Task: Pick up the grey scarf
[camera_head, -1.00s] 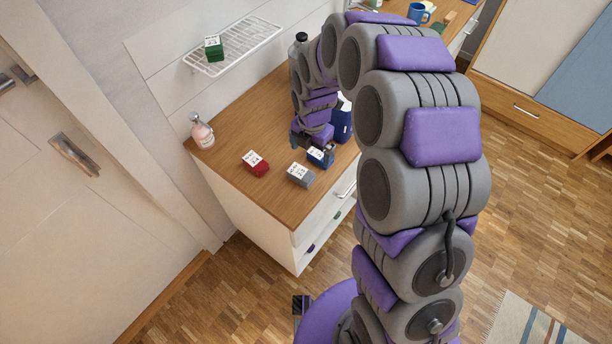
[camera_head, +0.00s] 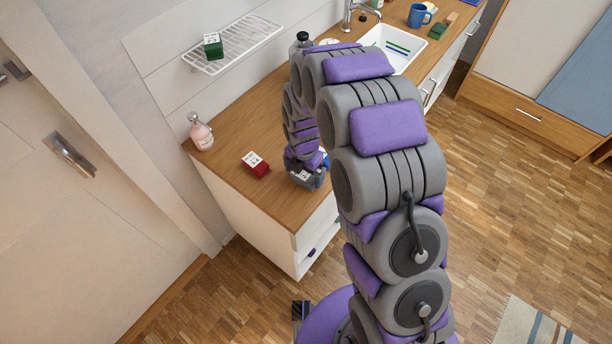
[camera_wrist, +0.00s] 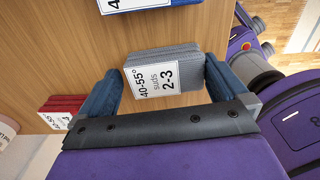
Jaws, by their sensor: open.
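The grey scarf (camera_wrist: 165,54) is a folded grey bundle with a white label reading "40-55° suds 2-3". It lies on the wooden counter. My gripper (camera_wrist: 162,72) is open, with one blue finger on the left of the scarf and the other on its right. The right finger looks very close to the scarf's side; I cannot tell whether it touches. In the head view my gripper (camera_head: 307,176) is low over the counter's front edge and mostly hides the scarf.
A red folded bundle (camera_head: 256,164) lies left of my gripper, and a pink bottle (camera_head: 201,131) stands farther left. A dark blue bundle (camera_wrist: 135,5) lies just beyond the scarf. A rack (camera_head: 233,45) holds a green bundle (camera_head: 212,46). The sink (camera_head: 391,47) is farther back.

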